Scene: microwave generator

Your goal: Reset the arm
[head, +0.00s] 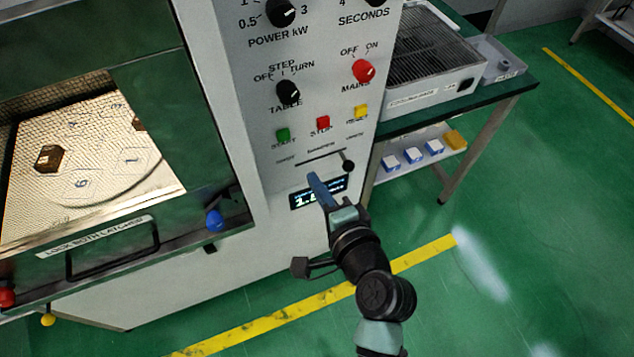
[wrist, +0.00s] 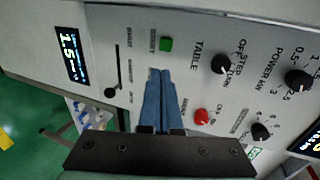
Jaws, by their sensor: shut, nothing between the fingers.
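My gripper (head: 318,187) is in front of the lower control panel of the microwave generator (head: 240,120) in the head view. Its blue fingers are together and hold nothing. In the head view the fingers overlap part of the lit display (head: 330,190). In the wrist view the closed fingers (wrist: 157,82) point at the panel, between the slider slot and the knobs, and hide part of the button row. Whether the fingertips touch the panel I cannot tell. My arm reaches up from the bottom of the head view.
The panel has a slider knob (head: 348,166), green (head: 283,136), red (head: 323,123) and yellow (head: 361,111) buttons, and a red mains knob (head: 364,71). The oven door (head: 150,238) is at left. A bench (head: 520,85) stands at right. Green floor at lower right is clear.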

